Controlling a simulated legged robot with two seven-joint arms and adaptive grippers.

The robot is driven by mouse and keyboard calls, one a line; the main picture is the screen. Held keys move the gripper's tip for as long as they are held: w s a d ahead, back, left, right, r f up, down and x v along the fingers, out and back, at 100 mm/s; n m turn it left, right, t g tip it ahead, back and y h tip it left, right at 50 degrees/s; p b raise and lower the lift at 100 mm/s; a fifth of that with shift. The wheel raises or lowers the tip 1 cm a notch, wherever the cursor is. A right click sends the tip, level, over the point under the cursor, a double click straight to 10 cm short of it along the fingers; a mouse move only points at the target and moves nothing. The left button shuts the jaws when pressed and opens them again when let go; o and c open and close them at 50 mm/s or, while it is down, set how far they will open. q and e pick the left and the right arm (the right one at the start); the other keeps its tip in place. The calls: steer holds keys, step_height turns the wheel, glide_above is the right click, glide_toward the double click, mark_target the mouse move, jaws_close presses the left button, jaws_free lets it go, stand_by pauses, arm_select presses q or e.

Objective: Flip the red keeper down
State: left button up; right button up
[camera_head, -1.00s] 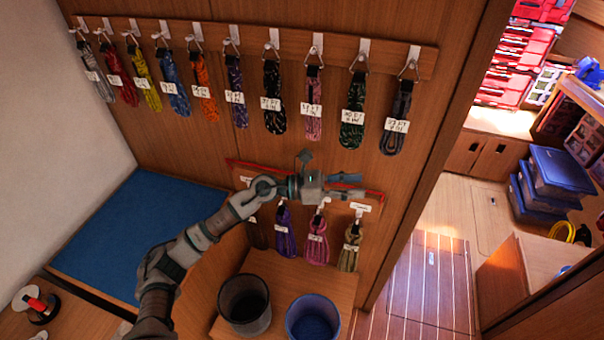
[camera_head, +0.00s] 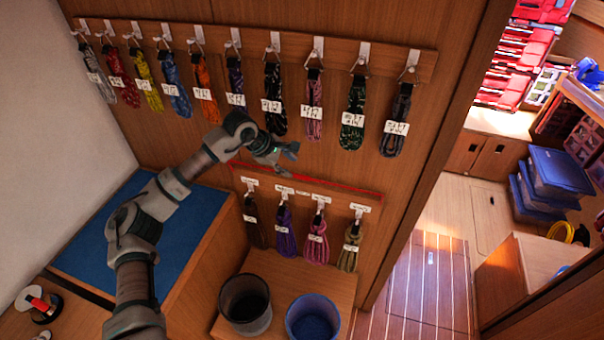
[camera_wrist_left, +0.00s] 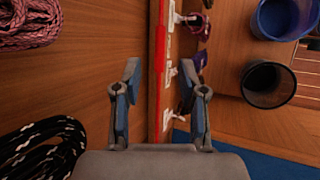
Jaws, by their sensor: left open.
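The red keeper (camera_head: 340,183) is a thin red bar along the upper edge of the lower wooden rack (camera_head: 374,205). Part of it is behind my left gripper in the head view. It also shows in the left wrist view (camera_wrist_left: 160,50), running lengthwise beside the white hooks. I cannot tell whether it is flipped up or down. My left gripper (camera_head: 288,161) is open and empty, above the left half of the lower rack. In the left wrist view its fingers (camera_wrist_left: 160,74) spread on either side of the keeper's line, with no visible contact. My right gripper is not in view.
Several coiled lines hang on the lower rack, including a purple coil (camera_head: 286,232). More hang on the upper rack (camera_head: 385,57), close above my gripper. A black bucket (camera_head: 245,303) and a blue bucket (camera_head: 313,318) stand below.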

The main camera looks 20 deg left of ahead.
mark_target(304, 177)
arm_select(q)
steer(key=p+x, duration=0.1)
steer(key=x, duration=0.7)
steer(key=shift+d+f, duration=0.1)
steer(key=shift+f, duration=0.1)
jaws_close()
